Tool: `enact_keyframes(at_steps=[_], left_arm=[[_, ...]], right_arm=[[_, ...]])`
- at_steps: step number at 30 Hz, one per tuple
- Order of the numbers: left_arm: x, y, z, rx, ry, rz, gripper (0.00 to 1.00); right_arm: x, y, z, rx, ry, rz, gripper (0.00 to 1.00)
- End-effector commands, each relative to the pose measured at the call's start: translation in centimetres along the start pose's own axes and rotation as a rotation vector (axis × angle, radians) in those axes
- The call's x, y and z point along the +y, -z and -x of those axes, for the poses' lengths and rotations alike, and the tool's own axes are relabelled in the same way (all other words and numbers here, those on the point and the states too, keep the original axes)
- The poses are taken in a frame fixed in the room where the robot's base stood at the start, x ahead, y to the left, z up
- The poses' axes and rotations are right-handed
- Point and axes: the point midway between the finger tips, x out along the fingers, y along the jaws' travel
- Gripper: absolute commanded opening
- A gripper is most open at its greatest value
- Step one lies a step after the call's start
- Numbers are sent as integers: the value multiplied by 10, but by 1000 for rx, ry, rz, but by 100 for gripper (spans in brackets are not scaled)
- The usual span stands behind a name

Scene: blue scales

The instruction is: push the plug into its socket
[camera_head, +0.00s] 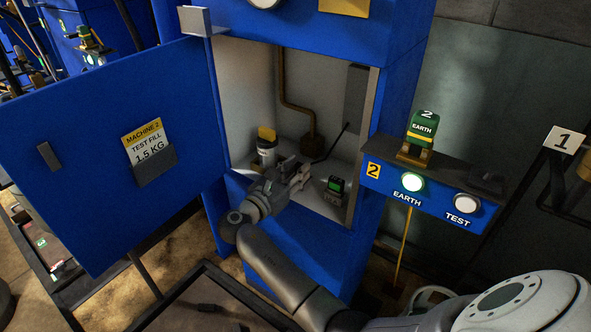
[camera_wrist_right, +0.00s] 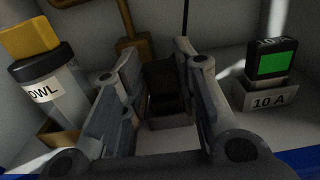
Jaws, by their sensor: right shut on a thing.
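My right gripper (camera_head: 291,176) reaches into the open blue cabinet, low over its floor. In the right wrist view its fingers (camera_wrist_right: 158,65) are closed on a dark block, the plug (camera_wrist_right: 161,76), between the fingertips. A thin black cable (camera_head: 345,129) runs down from a grey box on the cabinet wall towards the gripper; it also shows in the wrist view (camera_wrist_right: 185,18). Just below the plug is a dark, box-like shape (camera_wrist_right: 169,110), perhaps the socket. The shadow and fingers hide whether the two touch. My left gripper is not in view.
A white jar with a yellow top (camera_head: 266,146) stands left of the gripper. A green-faced block in a "10 A" holder (camera_wrist_right: 265,92) stands to its right. The open blue door (camera_head: 90,110) is at left. A shelf with EARTH and TEST buttons (camera_head: 430,190) is at right.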

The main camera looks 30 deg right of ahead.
Motion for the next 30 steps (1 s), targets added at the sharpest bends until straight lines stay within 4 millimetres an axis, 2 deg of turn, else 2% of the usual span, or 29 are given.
enact_keyframes(at_steps=[8, 9, 15, 25, 30], left_arm=[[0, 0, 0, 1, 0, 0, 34], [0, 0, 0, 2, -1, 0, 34], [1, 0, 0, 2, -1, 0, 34], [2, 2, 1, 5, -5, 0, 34], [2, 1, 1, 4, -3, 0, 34]], right_arm=[[0, 5, 0, 1, 0, 2, 4], [0, 5, 0, 1, 0, 2, 31], [0, 5, 0, 1, 0, 1, 53], [0, 4, 3, 1, -1, 0, 53], [0, 5, 26, 2, -2, 0, 53]])
